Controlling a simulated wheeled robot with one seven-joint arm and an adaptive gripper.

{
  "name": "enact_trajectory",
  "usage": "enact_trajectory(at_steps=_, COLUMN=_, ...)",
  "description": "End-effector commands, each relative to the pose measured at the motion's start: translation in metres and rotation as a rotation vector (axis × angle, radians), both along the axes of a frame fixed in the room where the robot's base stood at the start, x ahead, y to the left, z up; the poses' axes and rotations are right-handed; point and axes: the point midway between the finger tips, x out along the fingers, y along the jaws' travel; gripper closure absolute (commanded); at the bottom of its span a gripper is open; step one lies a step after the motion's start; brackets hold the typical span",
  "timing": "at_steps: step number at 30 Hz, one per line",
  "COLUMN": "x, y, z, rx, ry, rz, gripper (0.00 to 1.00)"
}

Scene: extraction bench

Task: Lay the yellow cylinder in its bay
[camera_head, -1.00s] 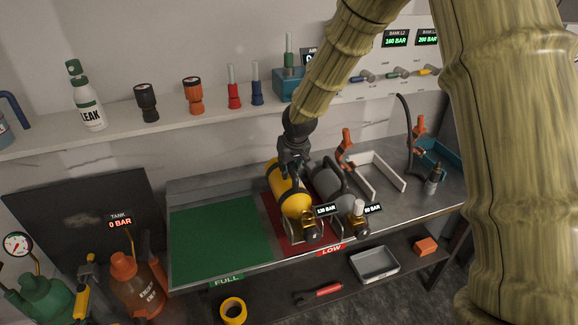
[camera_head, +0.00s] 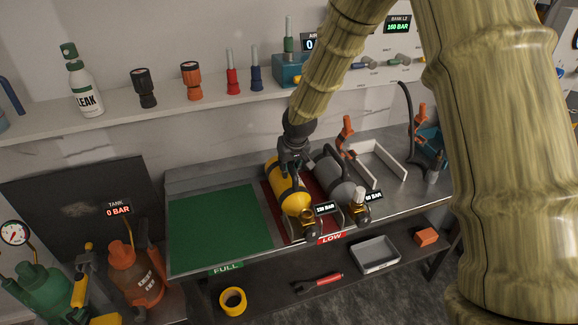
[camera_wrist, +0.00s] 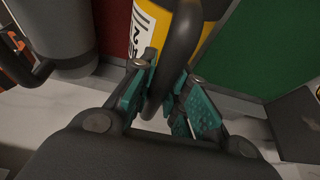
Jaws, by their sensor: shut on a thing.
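The yellow cylinder (camera_head: 288,187) lies on the red mat (camera_head: 269,208) marked LOW, its brass valve towards the front edge. A tag by it reads 130 BAR. In the wrist view my gripper (camera_wrist: 163,100) is shut on the cylinder's dark curved handle (camera_wrist: 180,40), with the yellow body (camera_wrist: 204,45) just beyond. I cannot tell whether the cylinder is clear of the mat. A grey cylinder (camera_head: 337,180) lies close on its right. The green mat (camera_head: 219,226) marked FULL is empty, on the left.
A white open frame (camera_head: 378,162) and orange-headed tools stand right of the grey cylinder. A shelf (camera_head: 115,118) with bottles and fittings runs behind the bench. An orange tank (camera_head: 134,277) stands at lower left. A grey tray (camera_head: 375,256) and yellow tape (camera_head: 232,301) lie below.

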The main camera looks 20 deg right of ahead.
Motion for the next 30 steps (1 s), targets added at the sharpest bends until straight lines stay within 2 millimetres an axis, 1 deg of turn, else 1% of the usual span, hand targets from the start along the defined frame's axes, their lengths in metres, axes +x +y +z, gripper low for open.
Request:
enact_trajectory(at_steps=1, x=0.0021, y=0.0003, z=0.0026, rx=0.000, ry=-0.006, rz=0.000, gripper=1.00)
enact_trajectory(at_steps=15, x=0.0020, y=0.0002, z=0.0020, rx=0.000, ry=-0.005, rz=0.001, gripper=1.00)
enact_trajectory(at_steps=30, x=0.0019, y=0.0002, z=-0.0029, rx=0.000, ry=-0.005, rz=0.001, gripper=1.00)
